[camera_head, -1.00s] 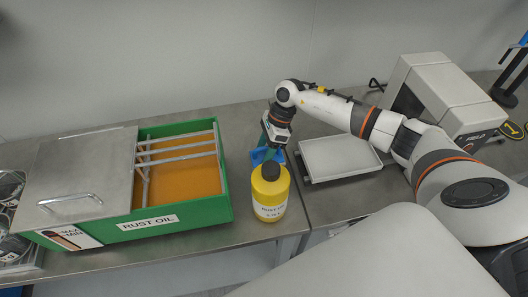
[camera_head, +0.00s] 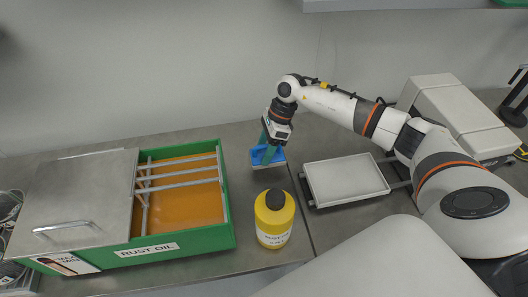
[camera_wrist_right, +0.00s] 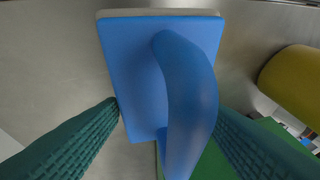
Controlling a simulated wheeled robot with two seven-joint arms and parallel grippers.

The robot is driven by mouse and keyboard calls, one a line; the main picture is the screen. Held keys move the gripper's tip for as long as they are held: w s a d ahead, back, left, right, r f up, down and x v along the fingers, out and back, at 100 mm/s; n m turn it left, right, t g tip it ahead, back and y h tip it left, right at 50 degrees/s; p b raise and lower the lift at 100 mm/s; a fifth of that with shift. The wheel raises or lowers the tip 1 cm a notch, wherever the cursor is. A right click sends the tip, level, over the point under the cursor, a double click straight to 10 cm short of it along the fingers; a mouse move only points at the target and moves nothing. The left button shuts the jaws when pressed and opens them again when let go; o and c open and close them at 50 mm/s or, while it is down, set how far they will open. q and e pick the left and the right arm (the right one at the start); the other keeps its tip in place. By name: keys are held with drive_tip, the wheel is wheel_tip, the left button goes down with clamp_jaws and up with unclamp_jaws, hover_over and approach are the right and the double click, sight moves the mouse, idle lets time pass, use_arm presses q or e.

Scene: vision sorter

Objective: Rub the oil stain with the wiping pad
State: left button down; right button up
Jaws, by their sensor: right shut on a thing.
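The wiping pad (camera_head: 281,157) is a blue plate with a blue handle. My right gripper (camera_head: 269,152) has its green fingers shut on that handle, behind the yellow bottle. In the right wrist view the pad (camera_wrist_right: 132,75) shows large, its handle (camera_wrist_right: 190,95) between the two fingers, with a grey layer along its top edge. I cannot tell whether the pad touches the steel table (camera_head: 240,183). I make out no oil stain; the pad and gripper hide part of the table. My left gripper is not in view.
A yellow bottle (camera_head: 273,225) with a black cap stands near the front edge. Left is a green rust oil box (camera_head: 190,240) with a metal lid (camera_head: 80,195). Right are a white tray (camera_head: 345,182) and a grey machine (camera_head: 455,110). The wall closes the back.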

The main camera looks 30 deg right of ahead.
drive_tip(key=shift+w+r+p, duration=0.15)
drive_tip(key=shift+r+p, duration=0.2)
drive_tip(key=shift+r, duration=0.5)
drive_tip(key=shift+d+r+p, duration=0.1)
drive_tip(key=shift+r+p, duration=0.25)
drive_tip(key=shift+r, duration=0.75)
drive_tip(key=shift+f, duration=0.1)
